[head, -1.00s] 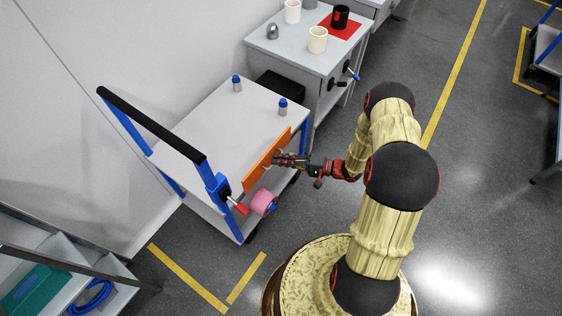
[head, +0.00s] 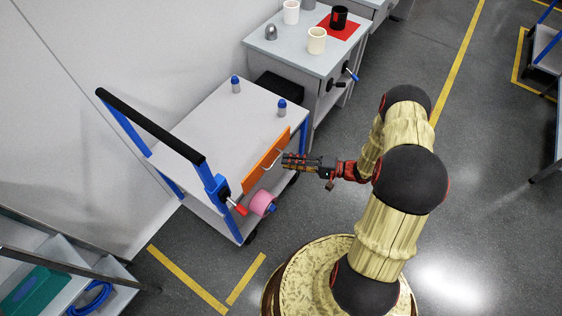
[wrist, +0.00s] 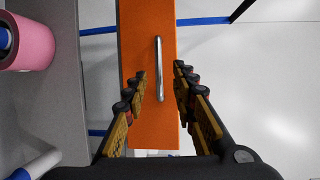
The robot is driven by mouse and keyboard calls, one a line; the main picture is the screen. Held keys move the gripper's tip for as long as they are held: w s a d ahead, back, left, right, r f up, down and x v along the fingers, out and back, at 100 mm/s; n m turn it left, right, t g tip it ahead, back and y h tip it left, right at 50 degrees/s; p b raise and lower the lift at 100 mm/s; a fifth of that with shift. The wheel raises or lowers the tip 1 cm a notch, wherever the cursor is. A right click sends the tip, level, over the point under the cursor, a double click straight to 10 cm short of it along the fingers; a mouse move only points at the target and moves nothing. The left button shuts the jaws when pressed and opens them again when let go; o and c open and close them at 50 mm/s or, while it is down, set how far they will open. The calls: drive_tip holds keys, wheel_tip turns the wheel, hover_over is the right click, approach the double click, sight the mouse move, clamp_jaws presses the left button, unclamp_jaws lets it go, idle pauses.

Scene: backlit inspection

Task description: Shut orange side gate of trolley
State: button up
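The orange side gate (head: 262,167) stands along the near side of the trolley (head: 205,140), roughly in line with that edge. I cannot tell whether it is fully flush or latched. Its pale metal handle (head: 280,156) faces my arm and also shows upright in the wrist view (wrist: 159,68). My gripper (head: 287,161) is just right of the gate, pointing at it, with a small gap to the handle.
A red lever (head: 238,208) and a pink roll (head: 261,203) sit near the trolley's blue front post. Two blue-topped bottles (head: 282,109) stand on the deck. A grey workbench (head: 300,50) with mugs is behind. The floor right of my arm is clear.

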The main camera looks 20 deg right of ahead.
drive_tip(key=v, duration=0.7)
drive_tip(key=shift+s+d, duration=0.15)
drive_tip(key=shift+d, duration=0.1)
drive_tip(key=s+a+f+m+g, duration=0.3)
drive_tip(key=s+m+g, duration=0.1)
drive_tip(key=s, duration=0.3)
drive_tip(key=s+r+n+g+h, duration=0.1)
drive_tip(key=s+r+g+h, duration=0.2)
drive_tip(key=s+r+g, duration=0.4)
wheel_tip(320, 180, up, 21)
drive_tip(key=n+t+h, duration=0.2)
drive_tip(key=n+h, duration=0.3)
drive_tip(key=h, duration=0.5)
drive_tip(key=s+a+r+n+t, duration=0.1)
drive_tip(key=a+r+n+t, duration=0.1)
drive_tip(key=r, duration=0.5)
drive_tip(key=s+a+r+n+t+h, duration=0.1)
drive_tip(key=a+r+t, duration=0.3)
drive_tip(key=r, duration=0.4)
drive_tip(key=shift+s+a+r+n, duration=0.25)
drive_tip(key=shift+s+a+n, duration=0.15)
drive_tip(key=shift+a+n, duration=0.4)
